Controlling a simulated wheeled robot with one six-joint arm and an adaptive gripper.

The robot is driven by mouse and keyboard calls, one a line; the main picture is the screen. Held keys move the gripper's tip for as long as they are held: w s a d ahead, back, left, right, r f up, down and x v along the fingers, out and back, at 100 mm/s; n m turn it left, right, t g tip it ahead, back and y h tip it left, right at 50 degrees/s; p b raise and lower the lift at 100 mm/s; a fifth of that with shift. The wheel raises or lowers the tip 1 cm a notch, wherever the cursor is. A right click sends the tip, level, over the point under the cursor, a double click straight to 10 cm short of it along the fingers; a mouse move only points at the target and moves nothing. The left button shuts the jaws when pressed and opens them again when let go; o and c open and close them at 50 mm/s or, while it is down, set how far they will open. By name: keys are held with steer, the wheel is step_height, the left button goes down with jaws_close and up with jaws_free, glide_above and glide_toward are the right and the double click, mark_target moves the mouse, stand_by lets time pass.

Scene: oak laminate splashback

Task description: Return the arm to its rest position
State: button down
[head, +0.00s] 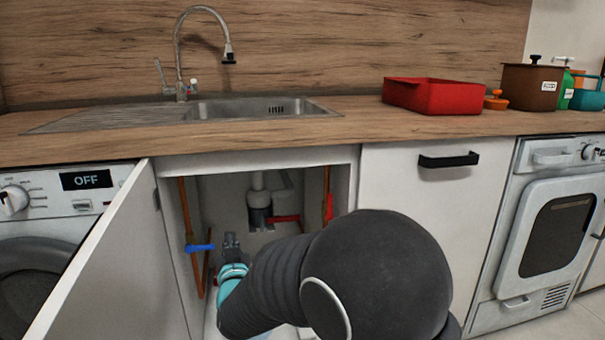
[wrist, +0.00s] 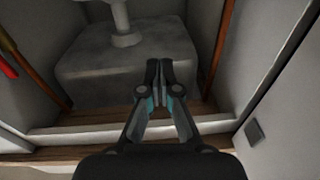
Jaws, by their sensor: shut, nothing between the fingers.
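My gripper (wrist: 158,68) is shut and empty in the wrist view, its fingertips together, pointing into the open cabinet under the sink. In the head view my gripper (head: 231,240) is at the cabinet opening, below the sink and partly hidden by my arm. My dark arm (head: 375,275) reaches in from the lower right and covers the lower part of the opening. The fingers appear to touch nothing.
The white cabinet door (head: 120,265) stands open at the left, beside the washing machine (head: 40,230). Copper pipes with a blue valve handle (head: 199,247) and a red handle (head: 328,207) line the cabinet sides. A closed drawer front (head: 425,195) is right of the opening.

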steer(key=s+d+r+g+h+p, duration=0.1)
steer(key=s+d+r+g, duration=0.15)
steer(key=d, duration=0.35)
steer(key=s+d+r+g+p, duration=0.1)
steer(key=s+d+r+g, duration=0.1)
steer(key=s+d, duration=0.35)
steer(key=s+d+r+g+h+p, duration=0.1)
steer(key=s+d+r+g, duration=0.1)
steer(key=d, duration=0.6)
steer(key=s+d+f+m+g+h, duration=0.1)
steer(key=s+d+g, duration=0.1)
steer(key=s+d, duration=0.2)
steer(key=s+d+m+g+h+p, duration=0.1)
steer(key=s+d, duration=0.4)
steer(key=s, duration=0.6)
steer(key=s+d+f+m+g+h, duration=0.1)
steer(key=s+d+g, duration=0.2)
steer(key=s+d, duration=0.2)
steer(key=s, duration=0.3)
steer(key=shift+d+f+p, duration=0.25)
steer(key=shift+f+p, duration=0.05)
steer(key=shift+p, duration=0.1)
steer(key=shift+s, duration=0.1)
